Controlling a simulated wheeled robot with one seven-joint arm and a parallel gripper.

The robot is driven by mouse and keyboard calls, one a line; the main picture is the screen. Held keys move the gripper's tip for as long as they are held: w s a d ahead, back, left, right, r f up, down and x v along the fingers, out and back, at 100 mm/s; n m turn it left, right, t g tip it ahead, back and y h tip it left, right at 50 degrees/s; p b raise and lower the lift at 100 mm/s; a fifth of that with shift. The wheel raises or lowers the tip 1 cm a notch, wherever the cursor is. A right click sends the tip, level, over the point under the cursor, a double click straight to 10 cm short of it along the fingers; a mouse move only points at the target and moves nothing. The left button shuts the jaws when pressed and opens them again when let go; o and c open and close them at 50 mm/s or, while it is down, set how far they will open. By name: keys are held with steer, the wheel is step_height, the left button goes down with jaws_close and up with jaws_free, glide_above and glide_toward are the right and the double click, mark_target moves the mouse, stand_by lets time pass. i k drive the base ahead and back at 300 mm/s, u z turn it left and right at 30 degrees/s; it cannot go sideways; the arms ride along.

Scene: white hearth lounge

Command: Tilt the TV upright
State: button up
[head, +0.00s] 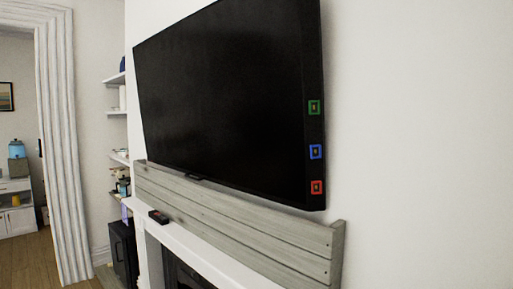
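The TV (230,88) is a large black flat screen on the white wall above a fireplace. Its screen is dark. Its right side edge faces me and carries a green, a blue and a red square marker. The lower edge sits close to the grey wooden plank panel. Its exact tilt from the wall is hard to tell from this angle. My gripper is not in view.
Below are a grey plank panel (240,219) and a white mantel (205,248) holding a small dark object (158,216). Shelves (117,112) stand left of the TV. A doorway with white trim (67,140) opens at far left. The right wall is bare.

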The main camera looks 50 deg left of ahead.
mark_target(231, 92)
steer(key=z, duration=0.95)
steer(key=i, duration=0.95)
steer(key=u, duration=3.45)
steer(key=i, duration=0.5)
steer(key=u, duration=0.15)
